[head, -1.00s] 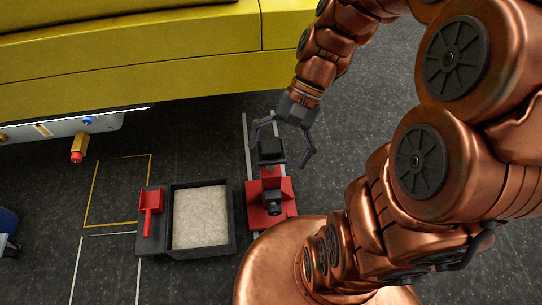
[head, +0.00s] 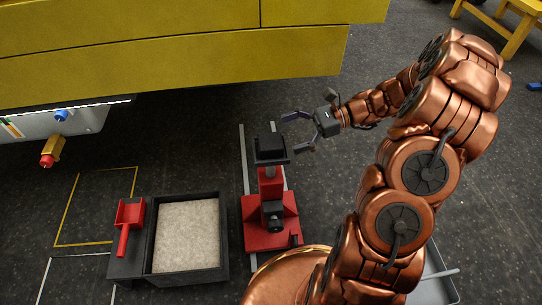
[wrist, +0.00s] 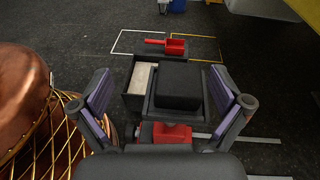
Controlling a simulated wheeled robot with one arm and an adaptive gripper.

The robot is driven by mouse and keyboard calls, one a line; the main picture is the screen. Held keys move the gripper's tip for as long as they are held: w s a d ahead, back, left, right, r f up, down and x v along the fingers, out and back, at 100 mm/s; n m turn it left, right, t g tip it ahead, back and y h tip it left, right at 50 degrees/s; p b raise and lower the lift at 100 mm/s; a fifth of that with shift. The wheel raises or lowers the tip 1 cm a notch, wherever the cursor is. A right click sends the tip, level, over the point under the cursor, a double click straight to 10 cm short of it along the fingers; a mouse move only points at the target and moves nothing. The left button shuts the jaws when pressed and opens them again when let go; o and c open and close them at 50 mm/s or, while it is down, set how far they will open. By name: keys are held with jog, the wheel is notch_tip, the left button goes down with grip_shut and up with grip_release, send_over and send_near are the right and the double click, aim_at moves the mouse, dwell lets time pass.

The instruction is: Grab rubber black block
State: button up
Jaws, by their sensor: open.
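The rubber black block (head: 270,143) sits on a dark plate (head: 272,158) on top of a red stand (head: 270,215). In the wrist view the black block (wrist: 180,84) is straight ahead, between and beyond my open fingers. My gripper (head: 298,132) is open and empty. It is turned sideways, just right of the block in the head view, with its fingers pointing left toward it. The purple finger pads also show in the wrist view (wrist: 160,98), apart from the block.
A black tray (head: 225,240) with a pale filling stands left of the stand, beside a red scoop (head: 128,218). A yellow structure (head: 180,65) overhangs behind. A yellow-outlined floor area (head: 95,205) looks empty.

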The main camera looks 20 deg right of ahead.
aim_at(271, 140)
jog(key=shift+m+t+y, duration=0.3)
jog(key=shift+m+t, duration=0.4)
jog(key=shift+m, duration=0.2)
jog(key=shift+w+a+f+b, duration=0.1)
jog(key=shift+w+f+b, duration=0.35)
jog(key=shift+f, duration=0.35)
jog(key=shift+w+a+f+b, duration=0.1)
jog(key=shift+w+f+b, duration=0.2)
jog(key=shift+f+b, duration=0.35)
jog(key=shift+w+f+b, duration=0.35)
jog(key=shift+f, duration=0.55)
jog(key=shift+b+x, duration=1.05)
jog(key=shift+x, duration=1.15)
jog(key=shift+w, duration=0.15)
jog(key=shift+c, duration=0.2)
jog(key=shift+d, duration=0.1)
jog(key=c, duration=1.4)
